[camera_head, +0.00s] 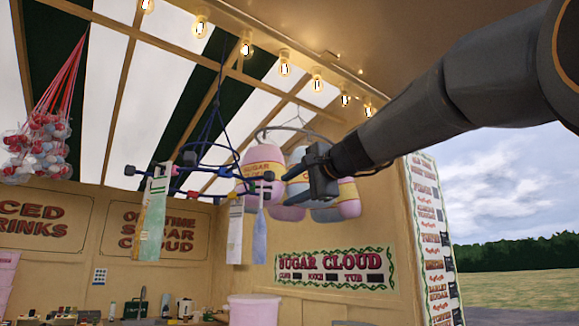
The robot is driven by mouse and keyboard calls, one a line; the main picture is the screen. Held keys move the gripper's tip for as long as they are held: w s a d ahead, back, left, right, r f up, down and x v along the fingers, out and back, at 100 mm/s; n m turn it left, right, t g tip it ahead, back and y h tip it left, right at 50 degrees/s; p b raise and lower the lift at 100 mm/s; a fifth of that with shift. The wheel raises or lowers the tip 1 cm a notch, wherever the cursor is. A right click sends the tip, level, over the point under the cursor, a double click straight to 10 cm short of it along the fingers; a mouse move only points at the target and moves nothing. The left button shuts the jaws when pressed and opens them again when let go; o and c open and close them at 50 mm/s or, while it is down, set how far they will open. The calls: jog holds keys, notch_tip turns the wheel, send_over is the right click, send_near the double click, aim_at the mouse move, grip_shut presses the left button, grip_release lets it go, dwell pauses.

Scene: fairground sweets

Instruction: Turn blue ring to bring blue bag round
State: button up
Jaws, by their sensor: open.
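The blue ring (196,193) hangs from the roof on dark blue cords, with several clips around it. A pale green and white bag (151,222) hangs at its left. A white bag (235,232) and, beside it, a blue bag (260,236) hang at its right side. My gripper (292,187) is open, to the right of the ring and just above and right of the blue bag. It appears apart from the ring's clip; the depth gap is hard to judge. My gripper partly hides the tubs behind it.
Pink, yellow and white sugar tubs (263,161) hang from another hoop behind my gripper. A net of wrapped sweets (38,146) hangs at far left. Bulbs (284,69) line the roof beam. A pink bin (256,311) stands below.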

send_near(272, 175)
jog(key=w, duration=0.2)
jog(key=shift+t+y, duration=0.4)
jog(key=shift+s+a+f+p+x, duration=0.15)
jog(key=shift+p+x, duration=0.55)
jog(key=shift+x, duration=0.95)
jog(key=shift+a+f+p+x, duration=0.1)
jog(key=shift+p+x, duration=0.6)
jog(key=shift+x, duration=0.9)
jog(key=shift+s+a+f+p+x, duration=0.15)
jog(key=shift+p+x, duration=0.55)
jog(key=shift+x, duration=0.95)
